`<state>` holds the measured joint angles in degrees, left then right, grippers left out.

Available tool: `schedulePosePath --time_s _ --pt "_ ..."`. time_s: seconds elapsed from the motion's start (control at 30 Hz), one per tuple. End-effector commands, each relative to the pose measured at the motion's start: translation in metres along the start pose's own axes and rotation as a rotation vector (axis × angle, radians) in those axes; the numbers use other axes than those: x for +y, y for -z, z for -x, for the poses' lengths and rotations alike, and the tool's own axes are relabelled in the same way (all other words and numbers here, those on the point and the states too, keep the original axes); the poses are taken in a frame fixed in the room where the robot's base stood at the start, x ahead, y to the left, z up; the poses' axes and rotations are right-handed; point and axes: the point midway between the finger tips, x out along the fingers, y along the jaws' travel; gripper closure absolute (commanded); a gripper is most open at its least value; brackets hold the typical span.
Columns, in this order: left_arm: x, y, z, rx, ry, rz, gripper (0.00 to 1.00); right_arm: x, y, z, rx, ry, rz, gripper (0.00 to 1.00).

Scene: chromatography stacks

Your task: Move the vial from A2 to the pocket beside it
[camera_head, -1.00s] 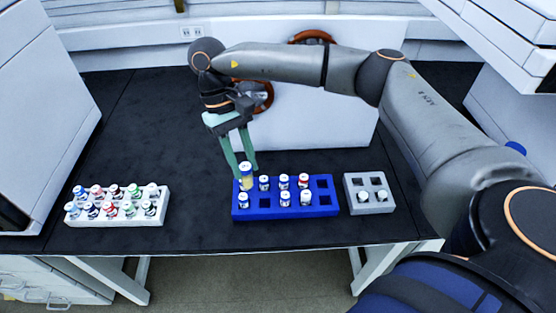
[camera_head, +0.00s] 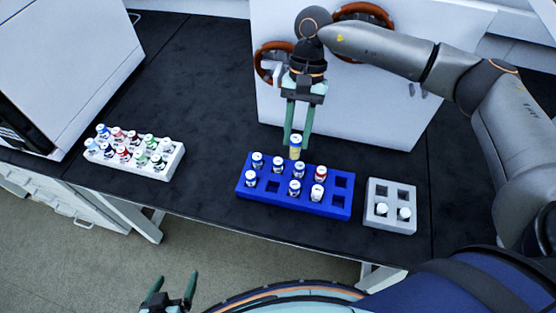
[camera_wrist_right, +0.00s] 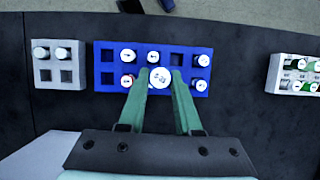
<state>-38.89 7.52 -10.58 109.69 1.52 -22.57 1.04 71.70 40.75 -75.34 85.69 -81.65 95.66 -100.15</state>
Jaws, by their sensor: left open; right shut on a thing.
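In the right wrist view the held vial's cap (camera_wrist_right: 160,77) is between the fingers and hides part of the rack. The blue rack holds several vials in two rows. Its front-row second pocket from the left (camera_head: 273,187) is empty, as are both pockets at the right end (camera_head: 341,181). My left gripper (camera_head: 170,290) is open and empty at the bottom of the head view, away from the racks.
A grey rack (camera_head: 372,215) at the right has two vials in front and two empty back pockets. A white rack (camera_head: 165,170) with several vials stands at the left. Dark bench (camera_head: 210,130) lies clear between. A white panel (camera_head: 345,100) stands behind the right gripper.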

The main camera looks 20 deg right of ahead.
Motion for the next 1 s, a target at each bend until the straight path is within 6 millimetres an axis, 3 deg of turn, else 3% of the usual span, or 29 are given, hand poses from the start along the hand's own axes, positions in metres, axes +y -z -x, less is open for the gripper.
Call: schedulePosePath --time_s 0.03,0.2,0.6,0.8,1.0 --pt "0.0 -0.006 -0.005 0.0 0.0 0.0 0.07 -0.001 0.002 -0.013 -0.003 0.044 -0.106 1.0" --pt "-0.001 -0.013 -0.012 0.0 0.0 0.0 0.07 -0.009 0.002 -0.034 -0.002 0.192 -0.457 1.0" --pt "-0.002 -0.028 -0.026 0.0 0.001 0.0 0.07 -0.028 -0.009 -0.062 -0.001 0.476 -1.13 1.0" --pt "-0.003 -0.033 -0.03 -0.001 0.001 0.0 0.07 -0.035 -0.016 -0.066 -0.001 0.569 -1.356 1.0" --pt "-0.003 -0.034 -0.031 -0.001 0.001 0.0 0.07 -0.037 -0.019 -0.068 0.0 0.61 -1.462 1.0"
